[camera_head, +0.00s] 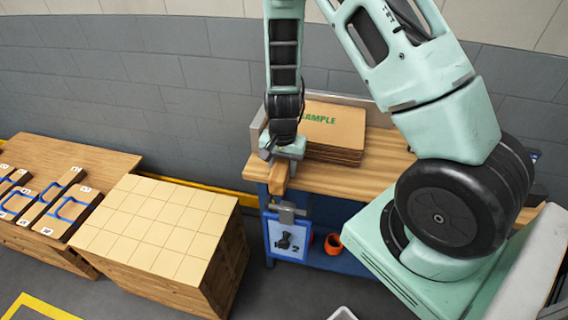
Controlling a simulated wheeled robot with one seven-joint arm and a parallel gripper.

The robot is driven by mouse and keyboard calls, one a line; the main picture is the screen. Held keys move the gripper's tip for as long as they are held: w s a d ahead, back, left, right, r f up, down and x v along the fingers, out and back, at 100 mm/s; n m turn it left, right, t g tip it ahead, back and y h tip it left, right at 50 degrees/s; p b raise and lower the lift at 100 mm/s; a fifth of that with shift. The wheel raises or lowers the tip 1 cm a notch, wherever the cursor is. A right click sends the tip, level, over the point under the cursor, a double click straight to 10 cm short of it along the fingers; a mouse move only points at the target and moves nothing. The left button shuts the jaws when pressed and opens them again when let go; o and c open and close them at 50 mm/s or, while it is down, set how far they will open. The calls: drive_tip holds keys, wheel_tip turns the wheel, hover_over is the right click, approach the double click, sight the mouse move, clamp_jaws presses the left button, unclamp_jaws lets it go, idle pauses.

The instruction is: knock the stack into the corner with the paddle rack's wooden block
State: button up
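The stack (335,135) is a pile of flat brown cardboard blanks with green "SAMPLE" print. It lies on the wooden bench (385,170), close to a raised grey metal fence (355,98) along the back and left. My gripper (281,165) points down at the bench's left front corner, left of the stack. The wooden block (279,178) is directly under it, between its fingers, and the gripper looks shut on it. The fingertips are partly hidden. A grey metal holder (288,210), seemingly the paddle rack, is on the bench front just below the block.
A blue sign (287,238) hangs on the bench front. An orange cup (333,243) is on the lower shelf. A large block of cartons (160,225) and a wooden table with strapped bundles (75,160) stand left. My arm covers the bench's right side.

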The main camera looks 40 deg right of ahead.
drive_tip(key=shift+s+a+r+p, duration=0.1)
drive_tip(key=shift+r+p, duration=3.9)
drive_tip(key=shift+r, duration=0.6)
drive_tip(key=shift+f, duration=0.1)
